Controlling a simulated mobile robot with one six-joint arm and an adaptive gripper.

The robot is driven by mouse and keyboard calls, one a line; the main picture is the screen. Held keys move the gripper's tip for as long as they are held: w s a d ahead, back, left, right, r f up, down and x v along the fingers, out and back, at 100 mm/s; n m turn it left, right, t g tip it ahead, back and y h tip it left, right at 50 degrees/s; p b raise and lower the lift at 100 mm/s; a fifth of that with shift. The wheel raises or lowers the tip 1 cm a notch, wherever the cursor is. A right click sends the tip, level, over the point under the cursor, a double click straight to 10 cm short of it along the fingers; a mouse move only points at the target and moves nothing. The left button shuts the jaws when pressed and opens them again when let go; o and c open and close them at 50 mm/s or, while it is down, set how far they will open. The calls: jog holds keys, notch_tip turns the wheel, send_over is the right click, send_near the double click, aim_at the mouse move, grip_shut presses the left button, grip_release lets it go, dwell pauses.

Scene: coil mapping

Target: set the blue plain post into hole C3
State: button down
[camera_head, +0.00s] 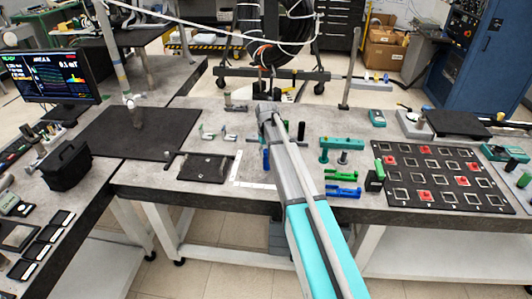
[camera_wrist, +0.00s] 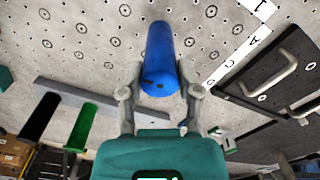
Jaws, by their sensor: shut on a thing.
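The blue plain post (camera_wrist: 160,50) is between the two fingers of my gripper (camera_wrist: 160,82), which is shut on it, in the wrist view. Grey perforated surface with several ringed holes lies behind the post. A white strip (camera_wrist: 237,50) with black letters runs beside these holes; I cannot tell which hole is C3. In the head view, a blue piece (camera_head: 266,160) shows at the left edge of my arm, over the table near the white L-shaped strip (camera_head: 236,170). My arm hides most of the gripper there. I cannot tell the post's height above the surface.
A dark plate (camera_head: 207,167) with handles lies left of the strip. Green and blue clamps (camera_head: 342,183) lie right of my arm. A black board (camera_head: 450,200) with red and framed squares is further right. In the wrist view, a green post (camera_wrist: 82,127) and a black post (camera_wrist: 40,117) stand by a grey bar.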

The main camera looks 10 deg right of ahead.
jog(key=shift+f+b, duration=0.4)
jog(key=shift+b, duration=0.05)
dwell(0.9)
jog(key=shift+m, duration=2.6)
jog(key=shift+c, duration=1)
grip_release()
jog(key=s+n, duration=0.2)
jog(key=s, duration=2.7)
jog(key=shift+a+n, duration=0.2)
jog(key=shift+n, duration=0.2)
